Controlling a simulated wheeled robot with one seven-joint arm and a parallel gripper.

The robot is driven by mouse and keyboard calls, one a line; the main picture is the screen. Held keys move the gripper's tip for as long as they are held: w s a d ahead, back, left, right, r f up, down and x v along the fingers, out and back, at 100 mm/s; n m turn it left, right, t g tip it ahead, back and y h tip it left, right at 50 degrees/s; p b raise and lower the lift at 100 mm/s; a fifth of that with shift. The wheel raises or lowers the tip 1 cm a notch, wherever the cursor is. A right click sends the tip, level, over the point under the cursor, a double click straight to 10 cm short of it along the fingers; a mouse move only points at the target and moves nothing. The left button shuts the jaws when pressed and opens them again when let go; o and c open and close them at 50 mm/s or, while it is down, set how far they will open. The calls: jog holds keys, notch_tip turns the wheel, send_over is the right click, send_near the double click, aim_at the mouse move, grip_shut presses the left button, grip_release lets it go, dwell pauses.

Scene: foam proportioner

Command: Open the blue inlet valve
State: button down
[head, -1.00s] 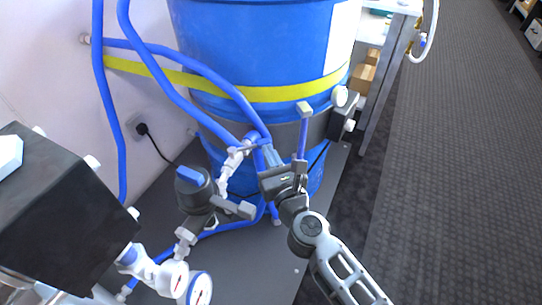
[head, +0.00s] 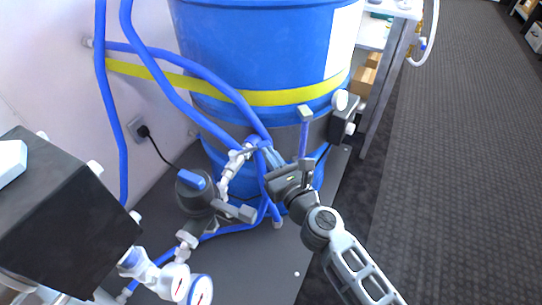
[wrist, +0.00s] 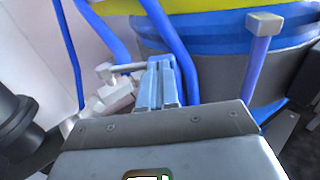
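The inlet valve is a white fitting (head: 234,163) with a thin lever handle (head: 257,147), in front of the blue drum. It also shows left of centre in the wrist view (wrist: 115,90). My gripper (head: 268,150) reaches the handle from the lower right. In the wrist view its two pale blue fingers (wrist: 160,66) lie close together, with a narrow gap. The handle's bar (wrist: 130,67) runs from a white end cap to the fingertips. The fingers look shut on the bar, but the contact itself is partly hidden.
A blue upright lever with a grey cap (head: 305,135) stands right beside my gripper. Blue hoses (head: 190,105) hang at the left. A dark proportioner body with a blue top (head: 196,182) and a black box (head: 65,215) stand at the left. The floor at right is clear.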

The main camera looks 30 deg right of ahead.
aim_at(268, 141)
jog(key=shift+w+d+n+y, duration=0.15)
jog(key=shift+n+y, duration=0.25)
jog(key=shift+y, duration=0.25)
jog(key=shift+w+d+n+y, duration=0.15)
jog(key=shift+n+y, duration=0.25)
jog(key=shift+y, duration=0.25)
jog(key=shift+w+d+p, duration=0.1)
jog(key=shift+w+p, duration=0.3)
jog(key=shift+w, duration=0.1)
jog(key=w+n+y, duration=0.1)
jog(key=y, duration=0.1)
jog(key=w+n+g+y, duration=0.1)
jog(key=y, duration=0.1)
jog(key=shift+w+d+r+n, duration=0.1)
jog(key=shift+w+d+n, duration=0.1)
jog(key=shift+d+n, duration=0.2)
jog(key=shift+w+y, duration=0.2)
jog(key=shift+y, duration=0.1)
jog(key=shift+w+a+p, duration=0.1)
jog(key=shift+w+p, duration=0.2)
jog(key=shift+w, duration=0.75)
